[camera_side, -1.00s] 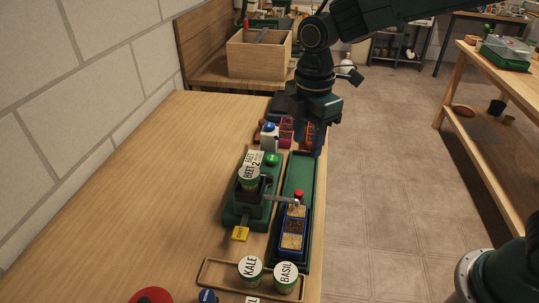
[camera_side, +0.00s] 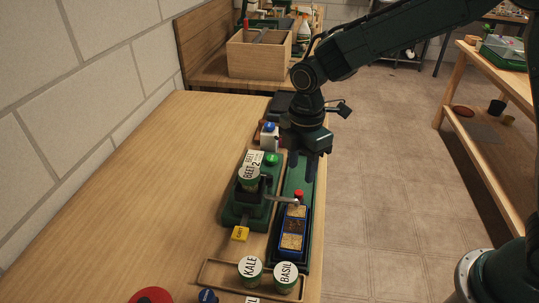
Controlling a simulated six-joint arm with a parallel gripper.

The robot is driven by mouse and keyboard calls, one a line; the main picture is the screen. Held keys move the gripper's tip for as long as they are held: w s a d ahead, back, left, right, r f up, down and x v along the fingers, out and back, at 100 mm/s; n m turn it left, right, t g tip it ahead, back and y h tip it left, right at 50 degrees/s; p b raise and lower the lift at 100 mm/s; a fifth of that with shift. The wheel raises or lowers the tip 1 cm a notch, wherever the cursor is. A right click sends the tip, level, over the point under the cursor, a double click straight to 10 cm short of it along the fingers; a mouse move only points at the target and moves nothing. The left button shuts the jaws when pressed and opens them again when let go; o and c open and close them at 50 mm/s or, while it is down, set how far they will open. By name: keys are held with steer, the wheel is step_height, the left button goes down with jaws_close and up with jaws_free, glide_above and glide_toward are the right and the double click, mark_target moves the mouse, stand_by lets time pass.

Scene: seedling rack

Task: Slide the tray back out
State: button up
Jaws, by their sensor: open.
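The blue tray (camera_side: 291,241) with brown cells lies in the near part of a long green channel (camera_side: 303,263) on the bench. A red knob (camera_side: 299,194) stands at its far end. My gripper (camera_side: 302,172) points down over the far part of the channel, beyond the red knob. Its fingers are open and hold nothing that I can see. A green seeder-like device (camera_side: 237,215) stands left of the channel, with a BEET can (camera_side: 249,178) on top and a thin arm reaching over the tray.
A wooden holder (camera_side: 207,280) with KALE (camera_side: 250,268) and BASIL (camera_side: 286,276) cans sits at the near end. A yellow tag (camera_side: 240,234) hangs at the device's front. A white box with a blue button (camera_side: 269,131) stands beyond.

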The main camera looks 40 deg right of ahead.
mark_target(299, 192)
step_height(299, 192, down, 7)
steer(key=shift+f, duration=0.15)
stand_by(0.4)
jaws_close()
